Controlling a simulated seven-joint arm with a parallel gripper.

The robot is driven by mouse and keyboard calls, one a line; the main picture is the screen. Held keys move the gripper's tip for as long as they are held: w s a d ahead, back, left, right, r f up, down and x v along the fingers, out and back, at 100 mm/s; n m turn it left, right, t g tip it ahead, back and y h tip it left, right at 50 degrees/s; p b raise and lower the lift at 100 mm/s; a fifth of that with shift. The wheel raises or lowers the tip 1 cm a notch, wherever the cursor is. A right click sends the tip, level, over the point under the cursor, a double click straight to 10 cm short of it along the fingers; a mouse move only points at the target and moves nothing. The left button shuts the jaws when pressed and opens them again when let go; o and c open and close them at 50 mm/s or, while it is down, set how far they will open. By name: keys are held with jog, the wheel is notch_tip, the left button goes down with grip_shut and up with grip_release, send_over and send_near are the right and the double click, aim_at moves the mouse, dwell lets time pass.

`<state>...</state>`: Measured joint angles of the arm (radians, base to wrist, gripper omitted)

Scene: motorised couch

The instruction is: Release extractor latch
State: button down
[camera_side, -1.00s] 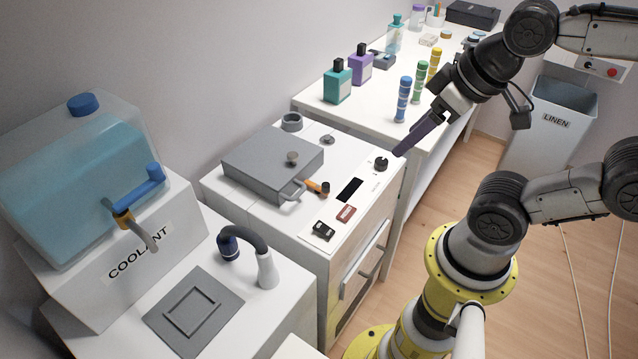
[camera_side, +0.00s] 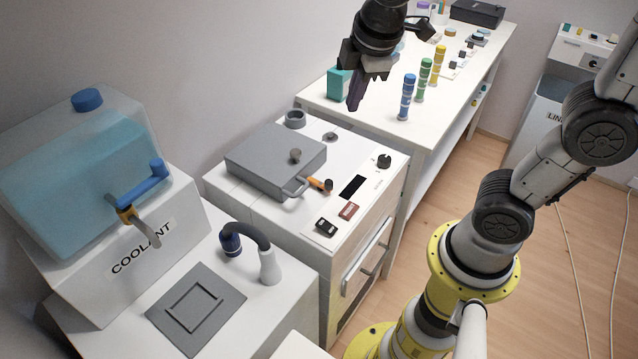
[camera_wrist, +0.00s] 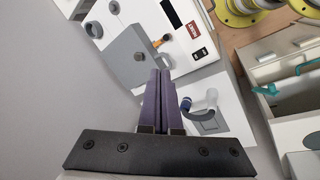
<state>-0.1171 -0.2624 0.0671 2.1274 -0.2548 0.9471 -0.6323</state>
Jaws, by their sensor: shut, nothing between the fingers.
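The extractor is a white unit with a grey lid (camera_side: 268,158) on top. An orange latch lever (camera_side: 318,184) with a dark knob sits at the lid's front right edge, beside the lid's grey handle. The latch also shows in the wrist view (camera_wrist: 158,42), above and near my fingertips. My gripper (camera_side: 353,106) is in the air above and behind the unit's back right part, pointing down. Its purple fingers (camera_wrist: 158,74) are shut together with nothing between them, and they are apart from the latch. In the wrist view the fingers overlap the lid's edge.
A black knob (camera_side: 384,161), a dark display and two rocker switches (camera_side: 326,227) are on the unit's top right. The coolant tank (camera_side: 75,180) and a curved hose (camera_side: 250,240) stand at left. Bottles and banded vials (camera_side: 407,97) stand on the back table.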

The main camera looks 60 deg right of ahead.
jog(key=w+a+f+n+g+h, duration=0.1)
jog(key=w+a+f+n+g, duration=0.1)
jog(key=f, duration=0.6)
jog(key=w+a+f+n+g+h, duration=0.1)
jog(key=w+a+f+n+g, duration=0.1)
jog(key=w+a+f+n, duration=0.2)
notch_tip(320, 180, down, 5)
jog(key=w+a, duration=0.1)
jog(key=w, duration=0.2)
jog(key=x, duration=1)
jog(key=shift+s+d+f, duration=0.15)
jog(key=shift+s+d, duration=0.15)
jog(key=shift+d, duration=1.1)
jog(key=shift+s+d, duration=0.1)
jog(key=shift+d, duration=0.55)
